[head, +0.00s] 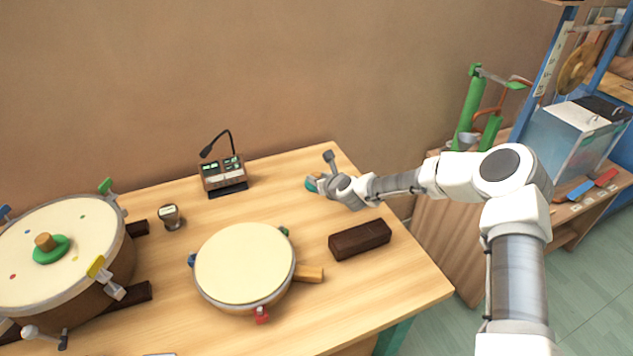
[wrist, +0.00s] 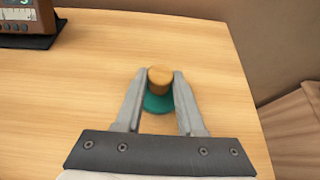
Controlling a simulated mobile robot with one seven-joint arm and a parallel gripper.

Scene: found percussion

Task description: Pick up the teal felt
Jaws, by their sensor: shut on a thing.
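The teal felt (wrist: 157,104) is a flat teal disc with a round wooden knob (wrist: 160,79) on top. In the wrist view it sits between the two fingers of my gripper (wrist: 159,86), which is shut on it at the knob. In the head view a bit of the teal felt (head: 311,184) shows at the tip of my gripper (head: 318,184), near the back right of the table. My gripper hides most of it there. I cannot tell whether the felt touches the tabletop.
A brown device with a gooseneck (head: 222,174) stands at the back. A frame drum (head: 245,264) and a dark brown block (head: 360,239) lie nearer the front. A large drum with a green felt (head: 52,249) stands at left. The table (head: 240,215) is bare around my gripper.

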